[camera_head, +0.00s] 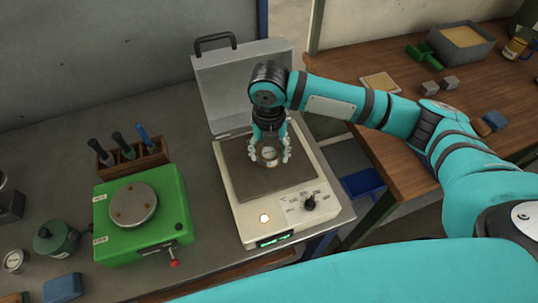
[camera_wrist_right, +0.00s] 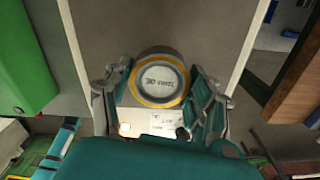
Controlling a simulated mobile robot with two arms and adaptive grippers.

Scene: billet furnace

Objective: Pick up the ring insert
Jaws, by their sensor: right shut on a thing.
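The ring insert (camera_wrist_right: 158,79) is a round grey disc with an orange-yellow rim and lettering on its top face. In the head view the ring insert (camera_head: 269,155) sits between the fingers of my right gripper (camera_head: 269,150), over the dark plate (camera_head: 240,180) of the white lidded device. In the wrist view my right gripper (camera_wrist_right: 160,95) has a finger on each side of the ring insert, shut on it. I cannot tell whether the insert touches the plate. My left gripper is not in view.
The white device (camera_head: 245,222) has its lid (camera_head: 225,85) raised behind the plate. A green machine (camera_head: 145,240) with a round plate stands to its left. A wooden rack (camera_head: 130,162) holds several tools. A wooden table (camera_head: 400,160) lies to the right.

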